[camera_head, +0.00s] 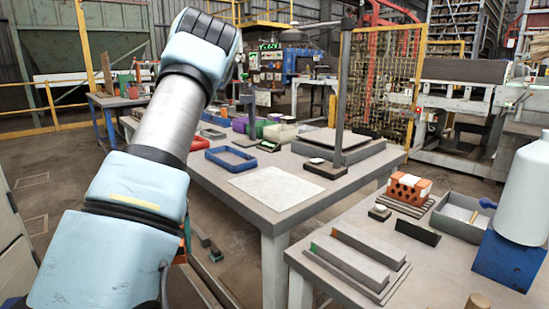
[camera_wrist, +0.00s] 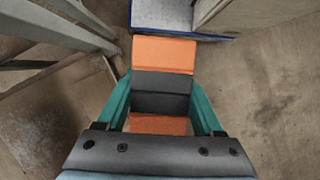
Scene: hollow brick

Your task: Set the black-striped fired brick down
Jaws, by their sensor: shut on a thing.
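The black-striped fired brick (camera_wrist: 163,55) is orange with a wide black band across its middle. It shows in the wrist view between the teal fingers of my gripper (camera_wrist: 160,92), which is shut on it. Bare floor shows around and below the brick, so it is held in the air. In the head view my arm hides nearly all of the gripper and brick; only a sliver of teal and orange shows beside the arm.
An orange brick with holes (camera_head: 408,187) sits on the right table (camera_head: 440,265), near a grey tray (camera_head: 459,218) and a blue block (camera_head: 505,261). The middle table has a pale sheet (camera_head: 277,188) and a blue frame (camera_head: 231,158). In the wrist view, grey metal bars (camera_wrist: 45,38) stand left and a blue-edged pale surface (camera_wrist: 165,14) lies ahead.

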